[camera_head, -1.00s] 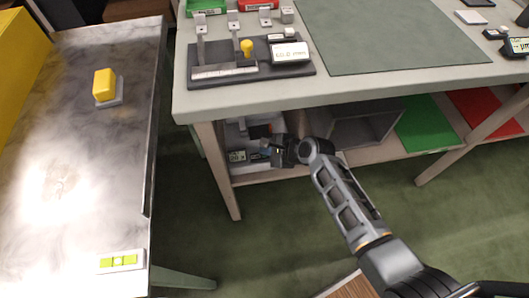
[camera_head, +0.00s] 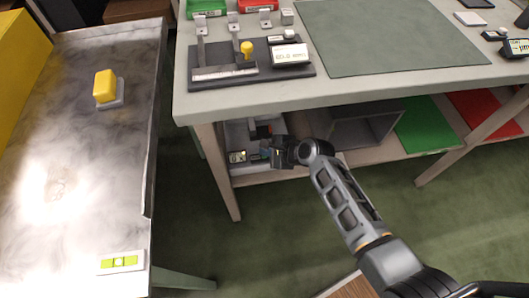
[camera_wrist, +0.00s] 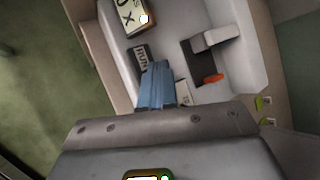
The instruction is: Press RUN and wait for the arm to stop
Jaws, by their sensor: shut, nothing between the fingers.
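In the wrist view, my gripper (camera_wrist: 157,68) is shut and empty, its blue fingers beside a dark label (camera_wrist: 142,57) that seems to read RUN. Any button there is hidden by the fingers, and I cannot tell whether they touch it. A larger pale label (camera_wrist: 129,16), seemingly ending in UX, carries a bright white dot. A dark block with a grey arm-like piece (camera_wrist: 216,38) and an orange tip lies in the white tray (camera_wrist: 240,80). In the head view, my gripper (camera_head: 266,153) reaches into this tray (camera_head: 240,133) on the lower shelf.
The grey tabletop (camera_head: 400,90) overhangs the shelf and bears a dark fixture (camera_head: 240,77) with a white display (camera_head: 290,54). A grey open box (camera_head: 365,130) stands right of the tray. A metal bench (camera_head: 60,150) with a yellow button (camera_head: 105,86) is at left.

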